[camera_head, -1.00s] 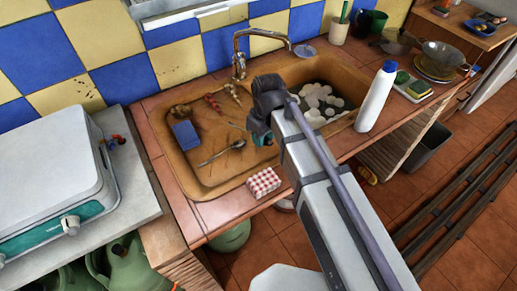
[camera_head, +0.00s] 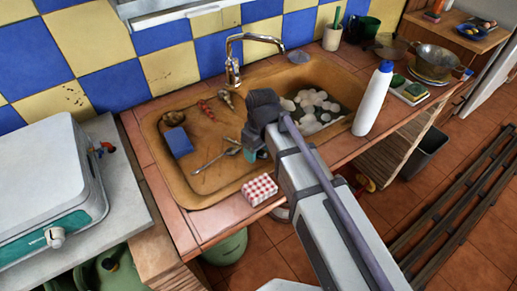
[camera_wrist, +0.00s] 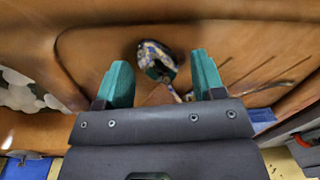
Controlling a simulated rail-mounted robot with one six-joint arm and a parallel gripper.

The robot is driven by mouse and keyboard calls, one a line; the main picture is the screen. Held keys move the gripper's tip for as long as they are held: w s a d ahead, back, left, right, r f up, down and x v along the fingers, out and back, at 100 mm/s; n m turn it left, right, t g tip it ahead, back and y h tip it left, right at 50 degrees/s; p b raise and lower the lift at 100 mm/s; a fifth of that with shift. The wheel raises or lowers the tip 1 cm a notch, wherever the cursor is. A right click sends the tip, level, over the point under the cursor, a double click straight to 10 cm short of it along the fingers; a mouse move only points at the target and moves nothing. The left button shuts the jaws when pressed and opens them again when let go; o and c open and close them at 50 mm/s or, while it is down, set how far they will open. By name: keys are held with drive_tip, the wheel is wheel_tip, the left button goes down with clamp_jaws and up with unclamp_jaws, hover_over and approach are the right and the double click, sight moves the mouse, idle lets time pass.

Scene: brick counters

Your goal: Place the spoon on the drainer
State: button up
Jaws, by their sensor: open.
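The drainer (camera_head: 172,186) is the flat brown area on the left of the sink. In the head view a grey spoon (camera_head: 214,159) lies on it, bowl toward my gripper and handle toward the front left. My gripper (camera_head: 252,154) hangs over the right part of the drainer, beside the spoon's bowl. In the wrist view its two teal fingers (camera_wrist: 163,80) are apart, with nothing held between them. A shiny rounded thing (camera_wrist: 155,59) lies beyond the fingertips on the brown surface; it looks like a spoon bowl, but I cannot tell for sure.
A blue sponge (camera_head: 178,141), a brown lump (camera_head: 173,117) and a red item (camera_head: 207,109) lie on the drainer. The basin holds white foam (camera_head: 314,104). A tap (camera_head: 233,62) stands behind.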

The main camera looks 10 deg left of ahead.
wheel_tip(320, 180, up, 12)
drive_tip(key=p, duration=1.2)
drive_tip(key=shift+w+d+r, duration=0.15)
drive_tip(key=shift+w+d, duration=0.1)
drive_tip(key=shift+w, duration=0.05)
drive_tip(key=s+d+m, duration=0.2)
drive_tip(key=d+m, duration=0.3)
drive_tip(key=d, duration=0.9)
drive_tip(key=s+d+m, duration=0.3)
drive_tip(key=d+m, duration=0.3)
drive_tip(key=d, duration=0.8)
drive_tip(key=shift+t, duration=0.3)
drive_tip(key=shift+d, duration=0.1)
